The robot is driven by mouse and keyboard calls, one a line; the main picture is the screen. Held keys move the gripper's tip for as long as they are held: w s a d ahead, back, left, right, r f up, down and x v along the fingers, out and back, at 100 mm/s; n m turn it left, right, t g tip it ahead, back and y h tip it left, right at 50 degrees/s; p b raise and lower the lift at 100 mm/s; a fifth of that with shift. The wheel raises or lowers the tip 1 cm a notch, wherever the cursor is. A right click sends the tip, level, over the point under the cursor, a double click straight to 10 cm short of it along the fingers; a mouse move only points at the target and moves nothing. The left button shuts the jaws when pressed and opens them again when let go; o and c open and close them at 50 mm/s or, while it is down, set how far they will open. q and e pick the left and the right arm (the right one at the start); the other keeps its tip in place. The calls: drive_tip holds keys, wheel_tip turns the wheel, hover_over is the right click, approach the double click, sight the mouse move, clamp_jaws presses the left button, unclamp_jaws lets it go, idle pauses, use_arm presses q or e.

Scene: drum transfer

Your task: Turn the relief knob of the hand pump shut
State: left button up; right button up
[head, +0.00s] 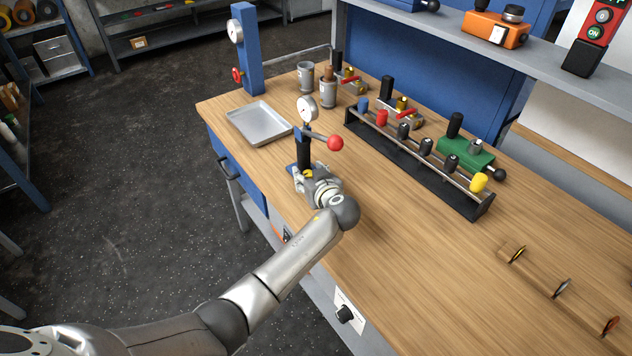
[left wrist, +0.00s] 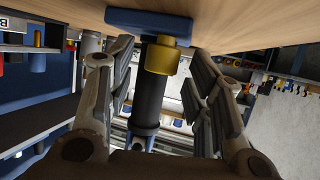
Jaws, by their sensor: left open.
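The hand pump (head: 303,150) stands upright near the left edge of the wooden bench, with a black cylinder, a gauge (head: 308,108), a red ball on its lever (head: 335,142) and a blue base (left wrist: 148,22). Its brass relief knob (left wrist: 161,59) shows low on the cylinder in the left wrist view, which is upside down. My left gripper (head: 307,180) is low at the pump's near side. In the left wrist view its open fingers (left wrist: 161,75) stand on either side of the knob, with gaps showing. In the head view the gripper mostly hides the knob. My right gripper is out of view.
A metal tray (head: 260,124) lies left of the pump, and two grey cups (head: 328,94) stand behind it. A black rack (head: 415,165) of coloured-handled tools is to the right. A blue column with a gauge (head: 246,48) stands at the back left. The front bench is mostly clear.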

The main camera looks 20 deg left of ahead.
use_arm(q)
drive_tip(key=v, duration=1.1)
drive_tip(key=shift+s+d, duration=0.1)
drive_tip(key=shift+s, duration=0.15)
drive_tip(key=shift+f, duration=0.1)
